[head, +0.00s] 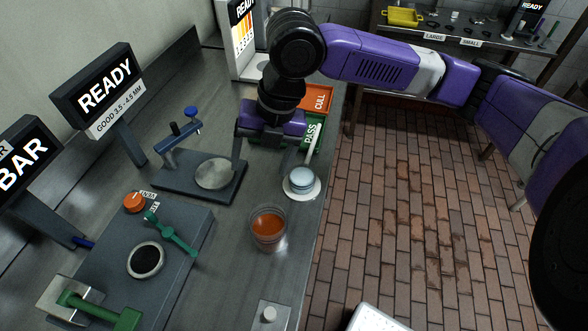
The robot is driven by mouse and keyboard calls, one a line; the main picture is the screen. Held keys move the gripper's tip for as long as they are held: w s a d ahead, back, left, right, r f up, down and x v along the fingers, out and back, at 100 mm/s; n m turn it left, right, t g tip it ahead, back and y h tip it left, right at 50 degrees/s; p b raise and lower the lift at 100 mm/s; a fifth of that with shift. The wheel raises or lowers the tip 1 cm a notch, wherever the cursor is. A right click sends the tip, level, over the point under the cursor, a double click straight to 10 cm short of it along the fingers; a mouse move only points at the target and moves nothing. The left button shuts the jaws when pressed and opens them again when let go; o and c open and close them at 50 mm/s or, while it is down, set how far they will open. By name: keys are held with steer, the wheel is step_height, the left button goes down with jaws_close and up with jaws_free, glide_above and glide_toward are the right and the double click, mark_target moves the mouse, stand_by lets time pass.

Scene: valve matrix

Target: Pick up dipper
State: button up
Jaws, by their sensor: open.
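My gripper (262,147) hangs from my purple arm above the metal bench, near the green PASS tray. Its jaws are open. A thin pale stick (285,157) shows just under its right side. A clear glass (269,229) of orange-red liquid stands nearer on the bench.
An orange CULL tray (317,98) and the green PASS tray (314,133) lie along the right edge. A gauge stand with a blue knob (191,112) is left of my gripper. A green-levered fixture (172,234) fills the near left. Tiled floor lies right of the bench.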

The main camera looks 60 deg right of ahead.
steer(key=g+h, duration=0.2)
glide_above(302, 171)
steer(key=a, duration=0.2)
steer(key=s, duration=0.1)
step_height(302, 171, down, 8)
steer(key=shift+d+f+p, duration=0.15)
steer(key=shift+p, duration=0.45)
steer(key=shift+c, duration=0.4)
steer(key=c, duration=1.5)
